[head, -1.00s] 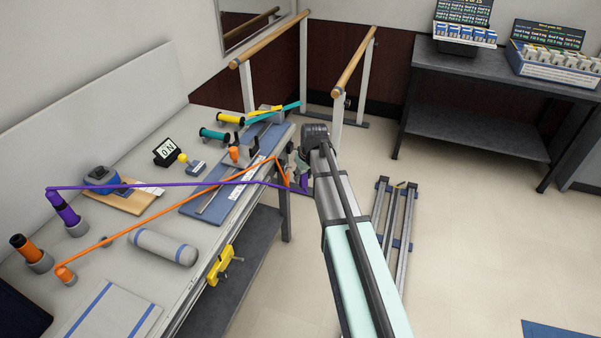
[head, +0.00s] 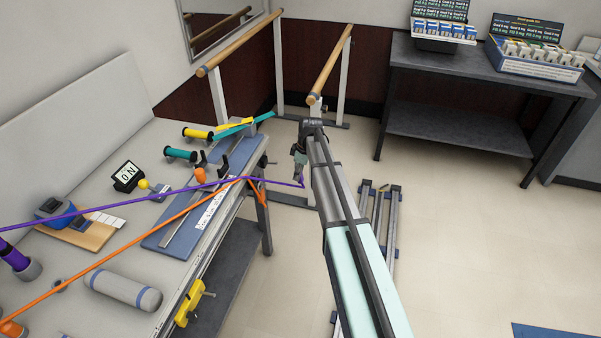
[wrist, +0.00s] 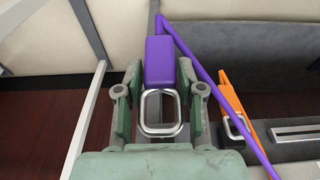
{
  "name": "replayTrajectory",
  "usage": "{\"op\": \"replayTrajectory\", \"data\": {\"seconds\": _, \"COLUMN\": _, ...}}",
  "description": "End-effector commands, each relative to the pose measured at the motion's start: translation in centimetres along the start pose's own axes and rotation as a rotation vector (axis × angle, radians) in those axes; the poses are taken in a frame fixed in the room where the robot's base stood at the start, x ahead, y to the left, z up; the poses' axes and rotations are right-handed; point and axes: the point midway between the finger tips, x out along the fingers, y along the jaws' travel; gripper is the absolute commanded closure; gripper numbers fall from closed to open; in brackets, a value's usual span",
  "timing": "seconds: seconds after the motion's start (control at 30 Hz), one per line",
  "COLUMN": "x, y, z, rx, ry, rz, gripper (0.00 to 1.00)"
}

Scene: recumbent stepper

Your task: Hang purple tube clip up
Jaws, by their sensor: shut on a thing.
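My gripper (wrist: 160,102) has its green fingers closed around the purple tube clip (wrist: 160,62), with a metal loop (wrist: 160,113) between the fingers. In the head view my gripper (head: 300,160) holds the clip (head: 301,181) in the air, off the right edge of the table. The purple tube (head: 200,188) runs taut across the table from a purple-topped holder (head: 12,255) to the clip. An orange clip (head: 258,194) with its orange tube (head: 130,246) hangs at the table's edge. It also shows in the wrist view (wrist: 232,98), right of my gripper.
A long blue board (head: 170,236) with a metal rail lies along the table edge. A yellow clamp (head: 190,303) grips the front edge. Parallel bars (head: 328,70) stand behind my gripper. Open floor (head: 470,230) lies to the right.

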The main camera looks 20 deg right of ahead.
Motion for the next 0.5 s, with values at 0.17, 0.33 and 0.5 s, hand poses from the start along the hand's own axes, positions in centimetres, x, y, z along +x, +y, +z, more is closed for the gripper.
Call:
{"op": "replayTrajectory", "data": {"seconds": 0.17, "x": 0.3, "y": 0.1, "z": -1.0, "rx": 0.001, "ry": 0.000, "rz": 0.001, "gripper": 1.00}}
{"op": "replayTrajectory", "data": {"seconds": 0.33, "x": 0.6, "y": 0.1, "z": -2.1, "rx": 0.002, "ry": 0.001, "rz": 0.001, "gripper": 1.00}}
{"op": "replayTrajectory", "data": {"seconds": 0.5, "x": 0.8, "y": 0.1, "z": -3.1, "rx": 0.001, "ry": 0.001, "rz": 0.002, "gripper": 1.00}}
